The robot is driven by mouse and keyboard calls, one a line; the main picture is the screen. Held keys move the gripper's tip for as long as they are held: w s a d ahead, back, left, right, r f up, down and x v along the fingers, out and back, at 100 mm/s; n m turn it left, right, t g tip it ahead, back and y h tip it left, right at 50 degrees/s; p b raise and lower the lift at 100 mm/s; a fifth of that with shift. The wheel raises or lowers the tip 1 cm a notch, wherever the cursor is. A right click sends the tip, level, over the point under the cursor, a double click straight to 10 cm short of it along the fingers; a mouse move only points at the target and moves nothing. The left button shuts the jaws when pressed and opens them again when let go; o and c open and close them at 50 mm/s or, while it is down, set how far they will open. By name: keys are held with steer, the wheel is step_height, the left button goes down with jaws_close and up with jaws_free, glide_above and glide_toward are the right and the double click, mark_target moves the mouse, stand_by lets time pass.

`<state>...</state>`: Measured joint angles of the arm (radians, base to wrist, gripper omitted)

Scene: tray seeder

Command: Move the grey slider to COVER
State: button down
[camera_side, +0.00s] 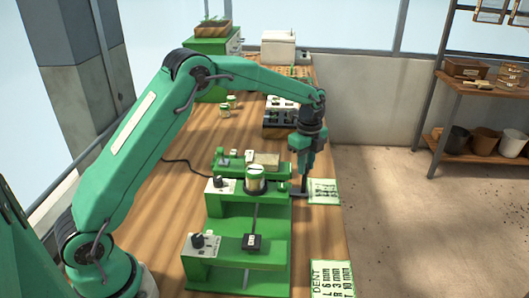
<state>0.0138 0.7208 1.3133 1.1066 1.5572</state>
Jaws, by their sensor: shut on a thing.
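The green tray seeder (224,209) stands on the wooden bench, with a lower front panel and a raised rear part. My gripper (298,190) points down at the right edge of its raised part. It is shut on a small dark piece there, which looks like the grey slider; the fingers hide most of it. The COVER marking cannot be read at this size. A black block (252,242) with a pale label sits on the lower panel, at the end of a thin rod.
Printed cards (323,191) lie to the right, by the bench edge. A cell tray (281,131) and small jars (225,109) stand behind. The left bench is mostly clear.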

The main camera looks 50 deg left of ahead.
steer(key=shift+w+a, duration=0.4)
steer(key=shift+a, duration=0.1)
steer(key=c, duration=1.2)
jaws_free()
steer(key=shift+c, duration=0.2)
step_height(320, 180, up, 8)
